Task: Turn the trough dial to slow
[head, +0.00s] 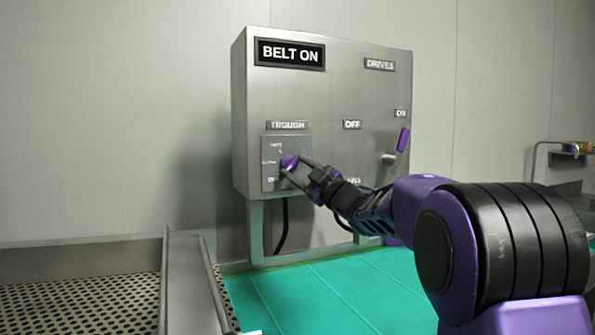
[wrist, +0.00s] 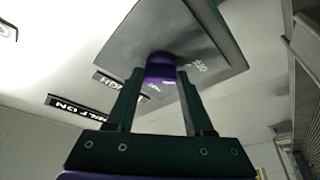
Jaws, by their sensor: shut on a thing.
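The trough dial (head: 289,162) is a purple knob on a small grey plate (head: 271,183) under the "TROUGH" label (head: 288,125), low on the left of the control box's front. The plate carries small position labels, too small to read surely. My gripper (head: 288,168) is at the dial, its fingers on either side of the knob. In the wrist view the purple dial (wrist: 160,68) sits between the two dark fingertips (wrist: 160,76), which are shut on it. The dial's pointing direction is hard to tell, as the fingers partly cover it.
The steel control box (head: 340,75) shows a "BELT ON" display (head: 290,54) and "DRIVES" label. A purple-handled lever (head: 403,140) stands at its right, by "ON". A rail (head: 540,150) is far right.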

